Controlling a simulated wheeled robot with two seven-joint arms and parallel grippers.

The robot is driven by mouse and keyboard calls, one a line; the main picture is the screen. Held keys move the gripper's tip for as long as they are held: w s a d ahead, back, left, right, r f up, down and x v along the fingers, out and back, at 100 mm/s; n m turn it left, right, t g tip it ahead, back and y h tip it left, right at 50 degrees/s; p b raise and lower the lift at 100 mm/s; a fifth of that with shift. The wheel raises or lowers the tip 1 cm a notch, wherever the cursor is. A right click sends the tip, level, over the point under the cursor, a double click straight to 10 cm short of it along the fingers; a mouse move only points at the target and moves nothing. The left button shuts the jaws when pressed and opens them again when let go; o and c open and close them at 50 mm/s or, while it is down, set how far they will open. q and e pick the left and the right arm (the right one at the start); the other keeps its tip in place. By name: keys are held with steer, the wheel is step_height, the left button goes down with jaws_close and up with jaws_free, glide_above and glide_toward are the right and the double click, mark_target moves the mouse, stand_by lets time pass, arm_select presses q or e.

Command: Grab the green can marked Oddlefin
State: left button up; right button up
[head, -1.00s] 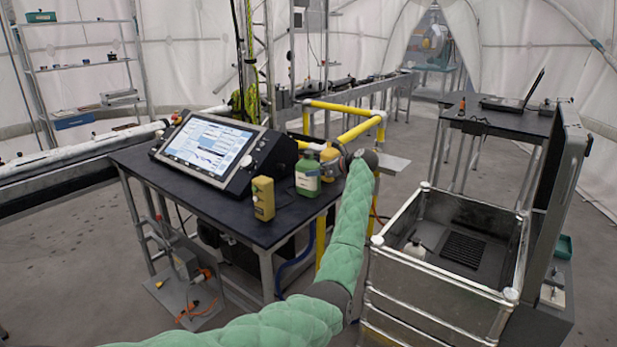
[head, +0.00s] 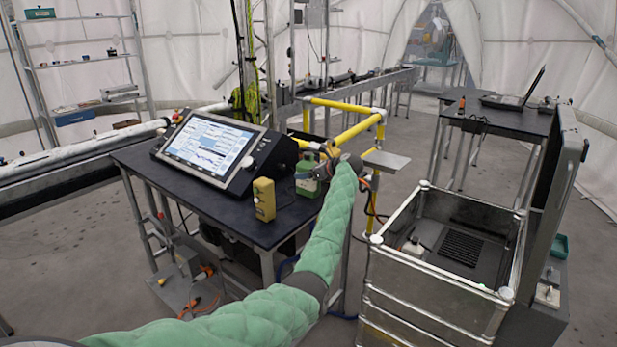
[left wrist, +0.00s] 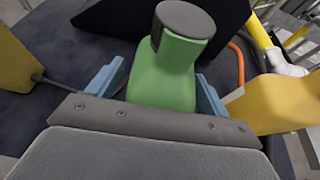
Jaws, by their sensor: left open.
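The green can (head: 305,184) with a dark cap stands on the dark table, right of the tilted screen. It also shows in the left wrist view (left wrist: 165,80), large and upright between my fingers; no label is legible there. My left gripper (head: 318,172) is at the can and partly covers it in the head view. Its two blue fingers (left wrist: 157,88) are open, one on each side of the can's body. I cannot tell whether either finger touches it. My right gripper is not in view.
A yellow can (head: 264,199) stands left of the green can. Another yellow object (left wrist: 278,100) is close on the right in the wrist view. The tilted screen (head: 210,148) stands behind left. Yellow rails (head: 350,132) lie beyond, and a metal-framed bin (head: 450,278) stands to the right.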

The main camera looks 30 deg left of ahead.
arm_select(q)
steer(key=c, duration=1.3)
steer(key=shift+c, duration=1)
steer(key=shift+r, duration=0.15)
